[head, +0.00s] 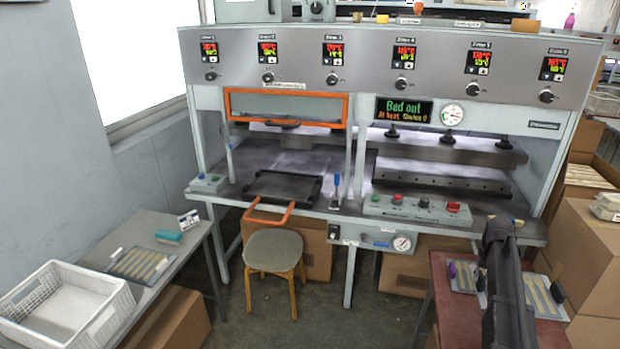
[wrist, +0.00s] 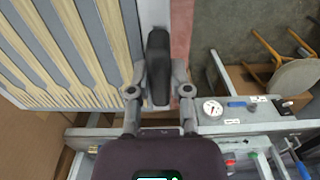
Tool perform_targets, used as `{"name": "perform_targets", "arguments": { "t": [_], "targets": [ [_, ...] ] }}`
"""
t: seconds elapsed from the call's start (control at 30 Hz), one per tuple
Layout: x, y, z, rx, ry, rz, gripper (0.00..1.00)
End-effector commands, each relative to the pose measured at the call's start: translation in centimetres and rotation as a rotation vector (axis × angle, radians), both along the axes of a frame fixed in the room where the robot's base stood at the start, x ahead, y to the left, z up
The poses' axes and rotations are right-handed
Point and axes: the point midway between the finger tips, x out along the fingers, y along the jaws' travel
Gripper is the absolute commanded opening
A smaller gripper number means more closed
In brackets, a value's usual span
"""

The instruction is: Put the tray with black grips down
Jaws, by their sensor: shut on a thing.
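In the head view, grey tray surfaces with blanks (head: 541,292) show at the lower right over the red table, partly hidden behind my dark arm. My gripper cannot be made out there. I cannot tell whether the tray touches the table.
The red table (head: 449,318) is at the lower right, beside cardboard boxes (head: 590,255). The press (head: 330,205) stands behind, with an orange-handled tray (head: 284,187) on its bed. A stool (head: 273,250) stands in front. A grey left table (head: 150,232) holds another blank tray and a white basket (head: 65,305).

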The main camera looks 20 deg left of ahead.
Motion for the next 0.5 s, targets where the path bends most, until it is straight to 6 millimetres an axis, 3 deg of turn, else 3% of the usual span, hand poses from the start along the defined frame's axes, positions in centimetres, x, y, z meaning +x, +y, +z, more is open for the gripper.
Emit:
{"name": "perform_targets", "arguments": {
  "t": [0.03,0.5],
  "targets": [
    [0.0,0.0,1.8,-0.001,0.000,0.000,0.00],
    [0.0,0.0,8.8,-0.001,0.000,0.000,0.00]
  ]
}}
